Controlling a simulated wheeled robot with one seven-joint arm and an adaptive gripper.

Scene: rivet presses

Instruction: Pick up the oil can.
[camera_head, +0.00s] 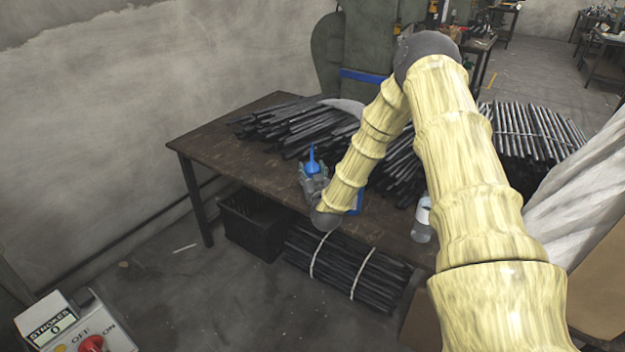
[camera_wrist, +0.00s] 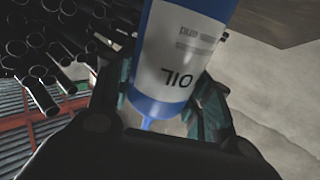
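The oil can (camera_wrist: 178,65) is blue with a white label reading OIL, upside down in the wrist view. Its blue nozzle points down in that picture. In the head view its blue nozzle (camera_head: 312,161) stands upright above my gripper (camera_head: 313,184), near the table's front edge. In the wrist view my gripper (camera_wrist: 166,92) has a teal-padded finger on each side of the can, and both look pressed against it. The can's base is cut off in the wrist view and hidden in the head view, so I cannot tell whether it touches the table.
The wooden table (camera_head: 215,140) carries dark rods (camera_head: 300,122) behind the can. A clear bottle (camera_head: 422,220) stands to the right. A black crate (camera_head: 252,225) and bundled rods (camera_head: 345,265) lie below. A control box (camera_head: 75,325) is at lower left.

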